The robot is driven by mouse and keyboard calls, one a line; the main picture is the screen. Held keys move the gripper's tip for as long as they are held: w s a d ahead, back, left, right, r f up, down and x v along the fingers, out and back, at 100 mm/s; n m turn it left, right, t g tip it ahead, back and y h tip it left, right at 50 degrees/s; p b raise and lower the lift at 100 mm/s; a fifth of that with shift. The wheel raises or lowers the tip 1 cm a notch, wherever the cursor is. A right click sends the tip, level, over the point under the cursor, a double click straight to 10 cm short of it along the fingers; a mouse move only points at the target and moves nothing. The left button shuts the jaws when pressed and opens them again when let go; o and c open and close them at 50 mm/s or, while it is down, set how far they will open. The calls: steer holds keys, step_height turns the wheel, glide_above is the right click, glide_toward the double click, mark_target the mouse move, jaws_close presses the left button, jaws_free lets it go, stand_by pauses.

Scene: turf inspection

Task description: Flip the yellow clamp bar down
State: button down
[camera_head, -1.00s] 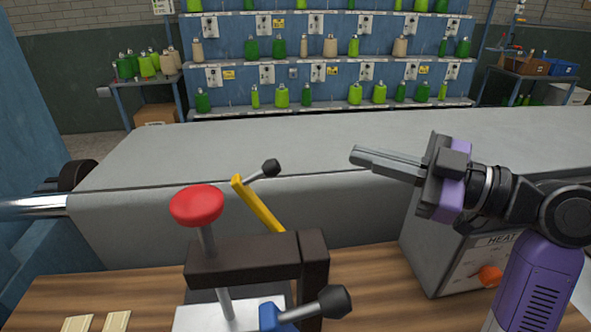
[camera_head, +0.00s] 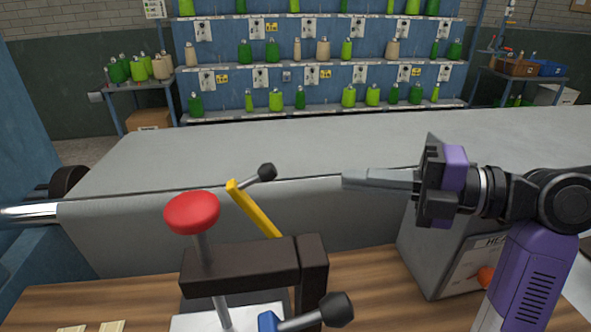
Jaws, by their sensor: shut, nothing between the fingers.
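The yellow clamp bar (camera_head: 255,212) stands raised and tilted, leaning up to the left behind the dark clamp frame (camera_head: 240,266). A short grey rod with a black ball knob (camera_head: 267,172) sticks out from its top to the right. The bar's lower end is hidden behind the frame. A red round knob (camera_head: 192,212) on a metal post stands at the frame's left. My gripper (camera_head: 346,180) is shut and empty, pointing left. In the picture it is to the right of the black knob, with a clear gap between them.
A blue lever with a black knob (camera_head: 336,309) is at the clamp's front. A grey box (camera_head: 432,255) with an orange dial stands on the wooden bench at right. A large grey surface (camera_head: 230,150) spans behind. Shelves of green spools stand farther back.

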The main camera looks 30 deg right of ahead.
steer(key=shift+a, duration=0.1)
steer(key=p+x, duration=0.2)
steer(key=x, duration=0.7)
steer(key=shift+w+a+p, duration=0.25)
steer(key=shift+w+p, duration=0.05)
steer(key=shift+w, duration=0.05)
steer(key=shift+w, duration=0.1)
